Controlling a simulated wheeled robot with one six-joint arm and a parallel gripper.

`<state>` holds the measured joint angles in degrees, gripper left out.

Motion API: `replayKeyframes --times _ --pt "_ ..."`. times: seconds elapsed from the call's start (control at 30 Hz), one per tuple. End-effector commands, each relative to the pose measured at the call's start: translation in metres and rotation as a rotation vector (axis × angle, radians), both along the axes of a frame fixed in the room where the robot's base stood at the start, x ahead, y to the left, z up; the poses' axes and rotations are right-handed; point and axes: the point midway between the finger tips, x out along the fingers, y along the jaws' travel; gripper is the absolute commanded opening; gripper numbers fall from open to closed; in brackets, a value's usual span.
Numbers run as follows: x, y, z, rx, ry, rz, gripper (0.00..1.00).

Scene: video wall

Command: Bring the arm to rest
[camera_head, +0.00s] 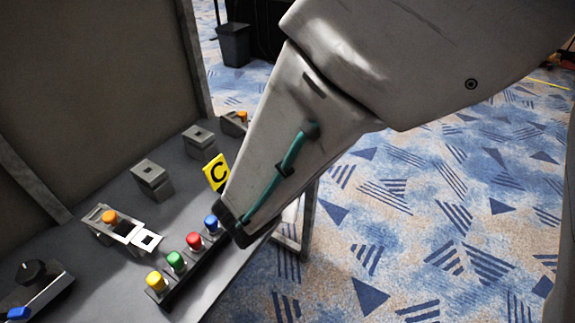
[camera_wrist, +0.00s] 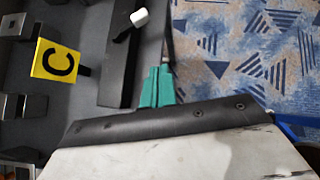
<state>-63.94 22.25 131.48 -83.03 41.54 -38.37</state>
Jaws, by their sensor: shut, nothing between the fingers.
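My gripper (camera_wrist: 157,72) shows in the wrist view as two teal fingers, closed together with nothing between them. They are beside a long black bar (camera_wrist: 118,60) and near the table's edge, with blue carpet beyond. I cannot tell their height or whether they touch anything. In the head view my arm reaches down from the upper right over the table (camera_head: 75,262), and its lower end covers the right end of the button row. The fingers cannot be made out there.
A row with yellow (camera_head: 156,281), green (camera_head: 176,261), red (camera_head: 194,241) and blue (camera_head: 211,223) buttons stands near my arm. A yellow C sign (camera_head: 216,172) and grey blocks (camera_head: 152,179) stand behind. An upright panel (camera_head: 90,80) backs the table. Carpet (camera_head: 430,220) is clear at right.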

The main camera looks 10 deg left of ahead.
Motion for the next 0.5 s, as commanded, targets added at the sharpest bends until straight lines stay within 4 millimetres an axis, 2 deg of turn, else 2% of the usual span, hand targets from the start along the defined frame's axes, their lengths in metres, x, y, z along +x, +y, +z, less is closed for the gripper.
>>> replayKeyframes --times 0.17,0.5 --pt "-0.0083 -0.0012 0.0080 0.001 0.000 0.001 0.00" --pt "-0.0095 0.0000 0.0083 0.003 0.000 0.000 0.00"
